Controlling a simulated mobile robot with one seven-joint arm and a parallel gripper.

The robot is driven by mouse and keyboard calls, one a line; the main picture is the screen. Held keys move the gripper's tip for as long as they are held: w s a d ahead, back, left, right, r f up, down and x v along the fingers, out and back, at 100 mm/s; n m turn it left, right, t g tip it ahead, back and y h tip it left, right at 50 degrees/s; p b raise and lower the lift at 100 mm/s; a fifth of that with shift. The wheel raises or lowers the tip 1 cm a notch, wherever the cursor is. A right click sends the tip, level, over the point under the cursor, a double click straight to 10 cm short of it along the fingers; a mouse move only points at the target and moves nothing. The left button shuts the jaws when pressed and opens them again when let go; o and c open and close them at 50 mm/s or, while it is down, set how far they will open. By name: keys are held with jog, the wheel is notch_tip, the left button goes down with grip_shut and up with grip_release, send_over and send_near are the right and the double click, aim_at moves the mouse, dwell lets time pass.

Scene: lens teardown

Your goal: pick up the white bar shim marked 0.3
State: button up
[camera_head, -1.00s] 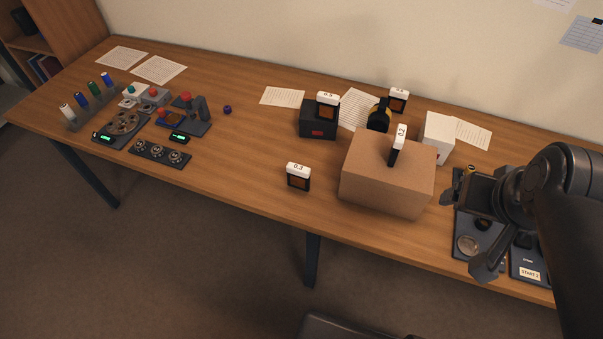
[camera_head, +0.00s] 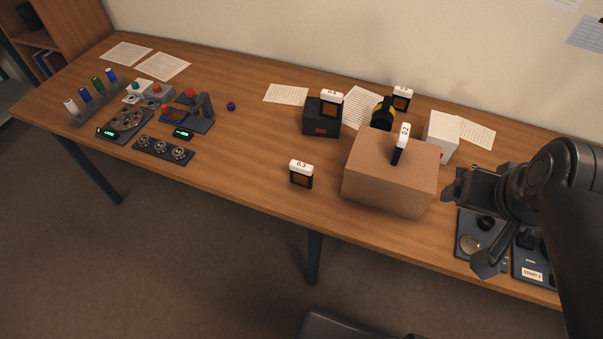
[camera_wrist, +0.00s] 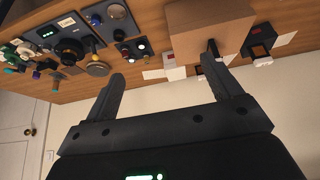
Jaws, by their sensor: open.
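The white bar shim marked 0.3 (camera_head: 301,166) sits upright on top of a small dark holder with an orange-brown face, near the front edge of the table, left of the cardboard box. My gripper (camera_head: 468,228) is at the far right, well apart from the shim, with the cardboard box between them. Its two fingers are spread with nothing between them, as the wrist view also shows (camera_wrist: 163,72). I cannot make out the 0.3 shim in the wrist view.
A cardboard box (camera_head: 388,180) carries a holder with a white bar marked 0.2 (camera_head: 403,130). Similar white bars stand on a black box (camera_head: 322,122) and farther back (camera_head: 402,92). A white box (camera_head: 441,134) stands behind. Table left of the 0.3 shim is clear.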

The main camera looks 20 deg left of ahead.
jog(key=w+a+g, duration=0.1)
jog(key=w+a, duration=0.5)
jog(key=g, duration=0.5)
send_over(301, 165)
jog(key=d, duration=0.1)
notch_tip(301, 165, down, 15)
jog(key=shift+w+d, duration=0.1)
jog(key=shift+a+f, duration=0.25)
jog(key=shift+f, duration=0.05)
notch_tip(301, 165, down, 5)
jog(key=shift+f, duration=0.15)
jog(key=shift+a+f, duration=0.15)
jog(key=shift+f, duration=1.2)
jog(key=shift+a+f, duration=0.15)
jog(key=shift+f, duration=1.15)
jog(key=shift+c, duration=0.4)
